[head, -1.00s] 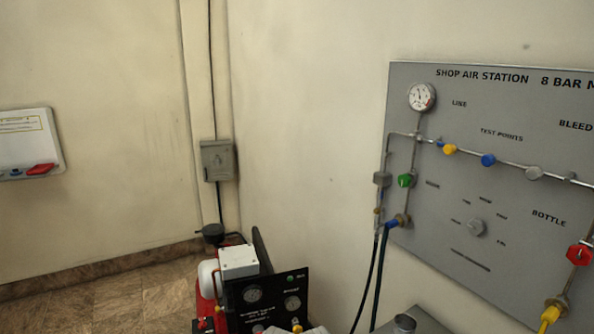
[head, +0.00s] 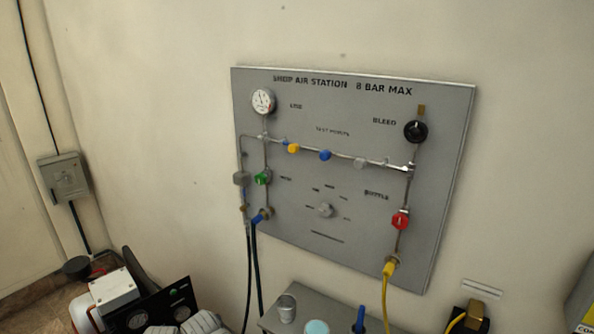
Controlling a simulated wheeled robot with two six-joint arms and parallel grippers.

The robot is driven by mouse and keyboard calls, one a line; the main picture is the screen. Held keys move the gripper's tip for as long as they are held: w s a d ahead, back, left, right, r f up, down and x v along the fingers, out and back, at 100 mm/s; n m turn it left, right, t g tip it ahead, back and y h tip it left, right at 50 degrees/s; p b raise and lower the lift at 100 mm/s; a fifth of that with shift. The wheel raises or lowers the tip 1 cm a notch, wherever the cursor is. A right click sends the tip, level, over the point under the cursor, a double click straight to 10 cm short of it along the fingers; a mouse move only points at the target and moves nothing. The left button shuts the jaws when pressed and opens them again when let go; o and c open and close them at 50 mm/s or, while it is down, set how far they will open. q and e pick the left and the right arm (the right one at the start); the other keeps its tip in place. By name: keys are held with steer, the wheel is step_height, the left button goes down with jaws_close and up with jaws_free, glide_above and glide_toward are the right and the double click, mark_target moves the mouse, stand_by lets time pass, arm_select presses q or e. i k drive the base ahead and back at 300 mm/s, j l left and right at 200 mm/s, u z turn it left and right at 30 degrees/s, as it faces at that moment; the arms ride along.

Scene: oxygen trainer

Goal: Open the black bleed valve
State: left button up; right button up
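The black bleed valve (head: 416,131) is a round black knob at the upper right of the grey wall panel (head: 340,250), beside the word BLEED. A light mark shows on its face, and a short brass outlet stands above it. It is too small to tell its exact setting. Nothing touches the knob. Neither of my grippers can be made out in the head view.
A grey bench (head: 275,317) stands below, with a metal cup (head: 287,308).

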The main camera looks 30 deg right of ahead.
mark_target(415, 132)
steer(key=l+z, duration=0.1)
steer(key=z, duration=0.35)
steer(key=l+z, duration=0.2)
steer(key=z, duration=0.3)
steer(key=l+z, duration=0.15)
steer(key=z, duration=0.3)
steer(key=u, duration=1.85)
steer(key=k+l, duration=0.2)
steer(key=k, duration=0.4)
steer(key=k+l, duration=0.15)
steer(key=k, duration=0.45)
